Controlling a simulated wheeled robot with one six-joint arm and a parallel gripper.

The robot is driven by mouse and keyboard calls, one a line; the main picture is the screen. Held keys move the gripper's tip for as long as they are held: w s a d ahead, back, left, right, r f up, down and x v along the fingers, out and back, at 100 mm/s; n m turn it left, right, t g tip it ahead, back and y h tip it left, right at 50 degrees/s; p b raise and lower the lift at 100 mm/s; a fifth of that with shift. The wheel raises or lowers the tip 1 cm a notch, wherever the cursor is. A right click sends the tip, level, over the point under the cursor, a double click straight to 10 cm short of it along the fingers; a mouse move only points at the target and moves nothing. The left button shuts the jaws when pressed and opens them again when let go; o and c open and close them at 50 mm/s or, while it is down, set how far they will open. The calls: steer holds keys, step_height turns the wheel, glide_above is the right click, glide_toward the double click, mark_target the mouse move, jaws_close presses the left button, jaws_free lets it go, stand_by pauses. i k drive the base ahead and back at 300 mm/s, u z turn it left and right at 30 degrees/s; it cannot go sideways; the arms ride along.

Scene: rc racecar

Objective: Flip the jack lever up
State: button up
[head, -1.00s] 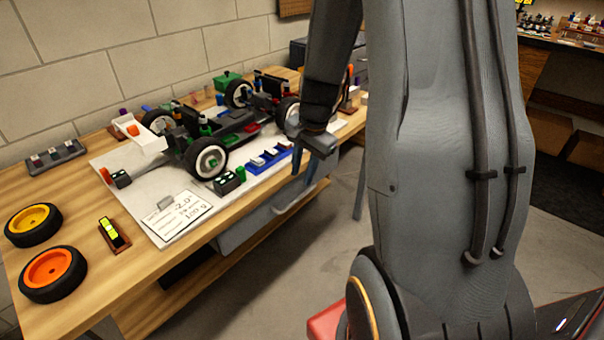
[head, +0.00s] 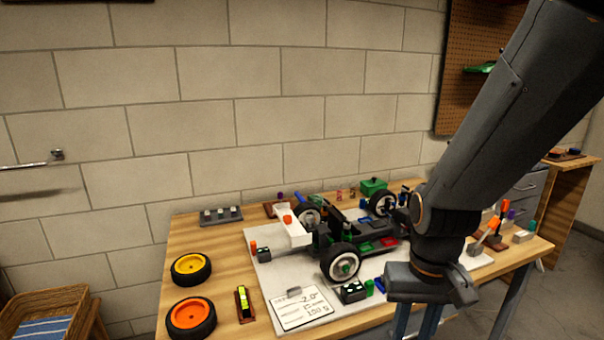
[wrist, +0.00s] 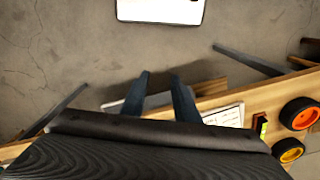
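The RC racecar (head: 350,235) with white-rimmed wheels stands on a pale mat (head: 262,268) on the wooden bench. I cannot tell for sure which part is the jack lever. A small upright orange-tipped piece (head: 253,247) stands left of the car, and a tilted orange-tipped handle (head: 492,226) stands to its right. My gripper (head: 416,333) points down by the bench's front edge, right of the car's near wheel, apart from both pieces. In the wrist view its two blue-grey fingers (wrist: 159,77) are spread and empty, with floor between them. My arm hides part of the car.
A yellow wheel (head: 191,268) and an orange wheel (head: 191,317) lie at the bench's left. A brick wall (head: 200,110) stands behind; open floor (wrist: 60,50) lies in front.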

mark_target(495, 221)
steer(key=z, duration=0.25)
steer(key=k, duration=0.35)
steer(key=z, duration=1.05)
steer(key=k, duration=1)
steer(key=z, duration=0.9)
steer(key=i, duration=2.3)
steer(key=u, duration=1.6)
steer(key=i, duration=0.8)
steer(key=u, duration=0.55)
steer(key=k, duration=0.8)
steer(key=u, duration=0.1)
